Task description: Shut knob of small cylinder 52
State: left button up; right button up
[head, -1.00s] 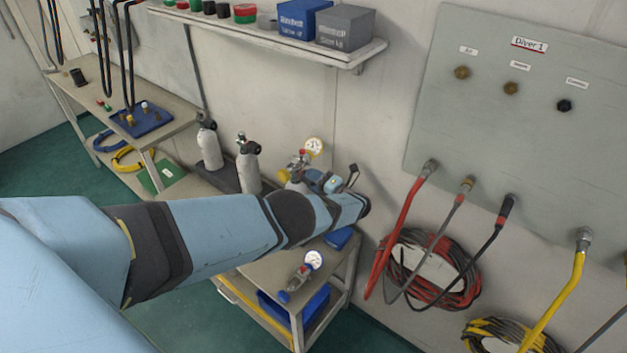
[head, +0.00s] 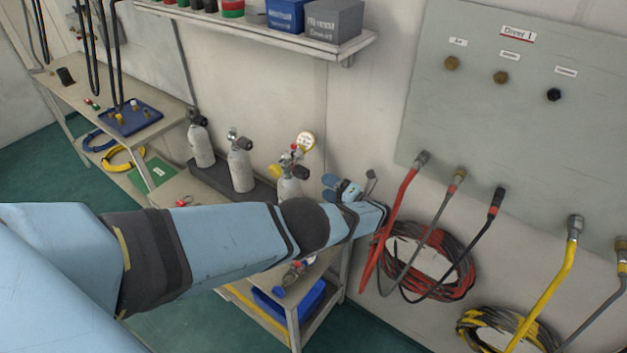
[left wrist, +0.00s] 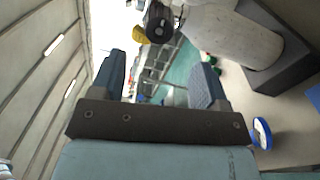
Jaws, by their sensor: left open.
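Three small grey-white cylinders stand in a row by the wall in the head view: a left one (head: 201,145), a middle one (head: 240,168) and a right one (head: 289,188). Their numbers are not readable, so I cannot tell which is 52. The right one carries a gauge (head: 305,141), a yellow knob (head: 273,170) and a black knob (head: 302,172). My left gripper (head: 340,188) is open and empty, just right of that cylinder. In the left wrist view, a cylinder (left wrist: 225,32) with a black knob (left wrist: 158,21) lies beyond the open fingers (left wrist: 160,65). My right gripper is out of view.
A wall panel (head: 530,130) with hanging hoses is at the right; a red hose (head: 399,200) hangs close to my left gripper. A shelf (head: 300,43) with boxes is above. A blue bin (head: 305,298) sits low on the cart, partly behind my arm.

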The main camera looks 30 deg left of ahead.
pick_arm(q)
jog(key=d, duration=0.5)
jog(key=shift+s+f+b, duration=0.1)
jog(key=shift+s+b, duration=0.1)
jog(key=shift+b, duration=0.15)
